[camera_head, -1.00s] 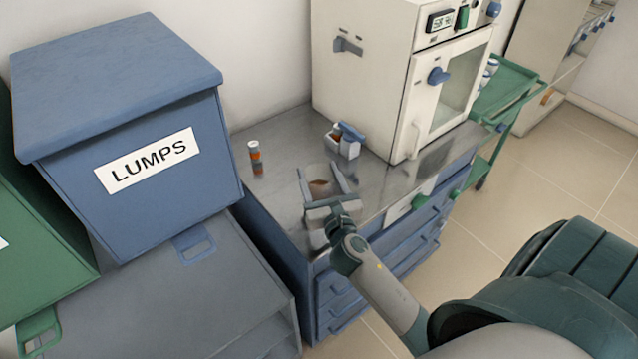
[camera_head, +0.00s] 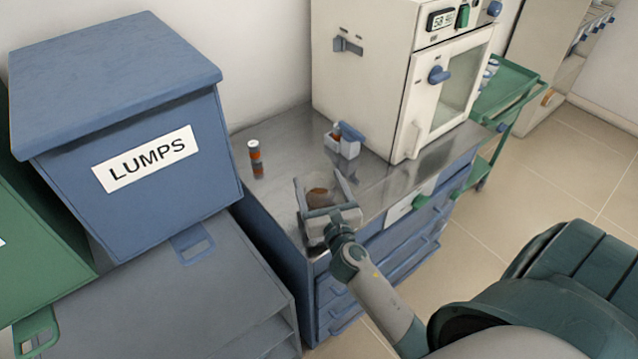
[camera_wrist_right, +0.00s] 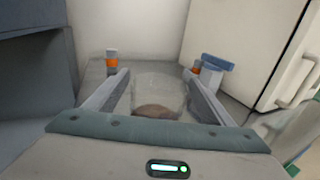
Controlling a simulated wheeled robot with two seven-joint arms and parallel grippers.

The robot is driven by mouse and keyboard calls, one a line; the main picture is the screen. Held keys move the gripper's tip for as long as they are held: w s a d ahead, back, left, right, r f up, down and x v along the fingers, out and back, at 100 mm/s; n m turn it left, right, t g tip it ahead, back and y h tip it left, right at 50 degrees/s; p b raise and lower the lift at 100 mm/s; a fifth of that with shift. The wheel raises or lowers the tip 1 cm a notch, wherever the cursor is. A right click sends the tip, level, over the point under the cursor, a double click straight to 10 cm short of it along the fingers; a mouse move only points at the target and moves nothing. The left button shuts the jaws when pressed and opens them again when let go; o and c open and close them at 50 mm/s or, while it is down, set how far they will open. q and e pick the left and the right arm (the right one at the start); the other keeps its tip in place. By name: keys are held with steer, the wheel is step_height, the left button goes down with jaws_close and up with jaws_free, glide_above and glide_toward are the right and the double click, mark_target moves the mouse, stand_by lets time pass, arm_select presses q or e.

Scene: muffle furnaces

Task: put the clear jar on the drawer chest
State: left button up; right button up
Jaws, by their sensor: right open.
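The clear jar (camera_head: 318,192), with brown contents low inside it, stands on the metal top of the blue drawer chest (camera_head: 285,135), near its front left corner. It also shows in the right wrist view (camera_wrist_right: 158,92). My right gripper (camera_head: 324,178) is open, with one finger on each side of the jar. In the right wrist view its fingers (camera_wrist_right: 160,85) flank the jar, and a gap shows between the jar and at least the left finger. My left gripper is not in view.
A small orange vial (camera_head: 255,153) stands at the chest's back left. A white holder with a blue part (camera_head: 343,142) stands behind the jar. A furnace (camera_head: 385,75) fills the chest's back right. A blue LUMPS bin (camera_head: 135,150) stands at left.

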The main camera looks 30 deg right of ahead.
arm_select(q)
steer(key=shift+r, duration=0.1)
arm_select(e)
steer(key=shift+r, duration=0.15)
steer(key=shift+s+a, duration=0.15)
steer(key=shift+s, duration=0.4)
steer(key=b+v, duration=0.1)
steer(key=v, duration=0.6)
steer(key=shift+b, duration=0.3)
steer(key=v, duration=0.3)
steer(key=shift+s+a+b, duration=0.1)
steer(key=shift+s+b, duration=0.2)
steer(key=shift+b, duration=0.1)
steer(key=shift+s, duration=0.15)
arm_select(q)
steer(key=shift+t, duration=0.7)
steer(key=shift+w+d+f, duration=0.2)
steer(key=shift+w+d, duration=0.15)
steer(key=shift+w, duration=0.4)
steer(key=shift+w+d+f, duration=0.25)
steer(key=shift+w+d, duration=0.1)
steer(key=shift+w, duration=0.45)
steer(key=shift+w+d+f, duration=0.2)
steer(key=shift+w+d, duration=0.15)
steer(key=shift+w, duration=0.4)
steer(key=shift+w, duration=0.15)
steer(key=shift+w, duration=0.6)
